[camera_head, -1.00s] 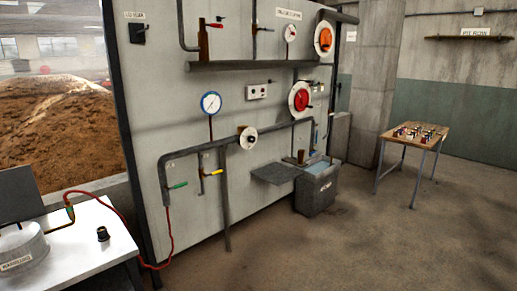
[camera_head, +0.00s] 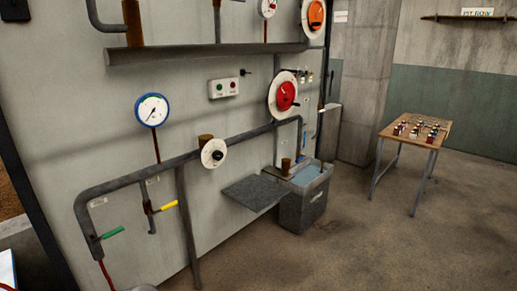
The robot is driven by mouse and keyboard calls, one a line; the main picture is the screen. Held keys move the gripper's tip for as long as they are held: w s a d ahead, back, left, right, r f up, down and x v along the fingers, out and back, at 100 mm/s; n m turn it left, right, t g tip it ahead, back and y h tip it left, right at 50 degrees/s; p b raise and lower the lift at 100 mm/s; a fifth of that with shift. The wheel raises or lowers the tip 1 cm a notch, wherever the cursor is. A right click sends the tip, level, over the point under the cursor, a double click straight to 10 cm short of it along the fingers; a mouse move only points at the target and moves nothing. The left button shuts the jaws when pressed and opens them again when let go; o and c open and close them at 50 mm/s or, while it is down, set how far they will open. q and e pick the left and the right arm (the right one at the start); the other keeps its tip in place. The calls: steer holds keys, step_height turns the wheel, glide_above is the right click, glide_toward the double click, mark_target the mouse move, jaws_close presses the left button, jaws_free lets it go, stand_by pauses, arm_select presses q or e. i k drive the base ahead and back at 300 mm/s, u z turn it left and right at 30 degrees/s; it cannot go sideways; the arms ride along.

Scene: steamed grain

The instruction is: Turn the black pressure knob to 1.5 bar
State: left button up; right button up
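Neither of my grippers shows in the head view, and nothing touches the knob.
The grey panel (camera_head: 130,90) carries pipes, a green-handled valve (camera_head: 113,232), a yellow-handled valve (camera_head: 169,205) and a red wheel (camera_head: 286,96). A flat shelf (camera_head: 256,191) and a grey bin (camera_head: 303,207) jut out at right. A wooden table (camera_head: 388,132) stands further right. The floor between is clear.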

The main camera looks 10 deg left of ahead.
mark_target(218, 155)
steer(key=u, duration=0.5)
steer(key=i, duration=2.25)
steer(key=u, duration=0.6)
